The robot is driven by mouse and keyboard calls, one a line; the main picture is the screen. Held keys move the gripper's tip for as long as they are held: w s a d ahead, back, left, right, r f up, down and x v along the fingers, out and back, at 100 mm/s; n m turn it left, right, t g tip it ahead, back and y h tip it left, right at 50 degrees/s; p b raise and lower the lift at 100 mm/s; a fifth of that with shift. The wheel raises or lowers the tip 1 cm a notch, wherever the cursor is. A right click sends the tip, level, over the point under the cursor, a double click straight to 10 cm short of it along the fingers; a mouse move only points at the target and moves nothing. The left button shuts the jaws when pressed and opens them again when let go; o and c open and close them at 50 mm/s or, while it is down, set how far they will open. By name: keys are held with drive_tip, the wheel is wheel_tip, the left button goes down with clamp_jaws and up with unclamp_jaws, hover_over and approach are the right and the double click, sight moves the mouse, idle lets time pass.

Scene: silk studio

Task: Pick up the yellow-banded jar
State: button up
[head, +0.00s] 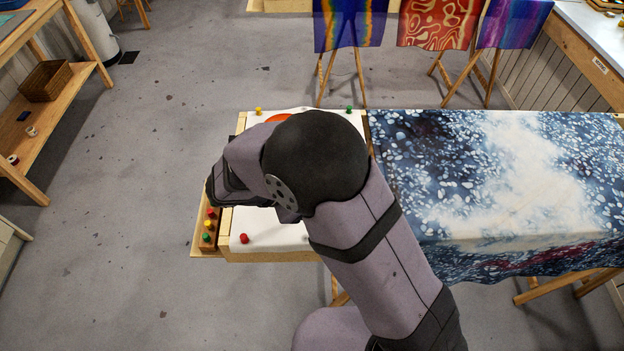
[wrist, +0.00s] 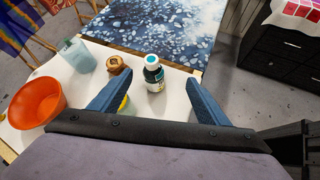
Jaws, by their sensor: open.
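My gripper (wrist: 155,80) is open, with one blue finger on each side in the wrist view. A dark bottle-like jar with a teal cap (wrist: 153,72) stands upright on the white table top beyond and between the fingertips. It has a pale label; I cannot make out a yellow band on it. A yellow-green thing (wrist: 124,106) shows just beside the left finger, which hides most of it. I cannot tell which of these is the yellow-banded jar. In the head view my arm hides the gripper and most of the table top.
An orange bowl (wrist: 37,103), a pale blue cup (wrist: 77,56) and a small brown pot (wrist: 117,66) stand left of the teal-capped jar. Several pins edge the white surface (head: 290,237), including a red one (head: 243,238). A blue patterned cloth (head: 500,180) covers the table at right.

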drive_tip(key=w+a+f+n+t+b, duration=0.1)
drive_tip(key=a+f+n, duration=0.1)
drive_tip(key=f, duration=0.1)
drive_tip(key=w+a+f+n+t, duration=0.2)
drive_tip(key=a+f, duration=0.1)
drive_tip(key=w+a+f+n+t+b, duration=0.1)
drive_tip(key=a+f+n+t, duration=0.1)
drive_tip(key=f, duration=0.1)
drive_tip(key=shift+w+a+n+y+b, duration=0.3)
drive_tip(key=shift+w+a+n+b, duration=0.05)
drive_tip(key=shift+w+n, duration=0.05)
drive_tip(key=shift+p+x, duration=0.55)
drive_tip(key=shift+x, duration=0.25)
drive_tip(key=shift+w+d, duration=0.2)
drive_tip(key=shift+w+d+f+p, duration=0.1)
drive_tip(key=shift+w+d+p, duration=0.05)
drive_tip(key=shift+d+p, duration=0.2)
drive_tip(key=p+x, duration=0.2)
drive_tip(key=x, duration=0.1)
drive_tip(key=shift+w+d+f, duration=0.4)
drive_tip(key=shift+f, duration=0.1)
drive_tip(key=c, duration=1.3)
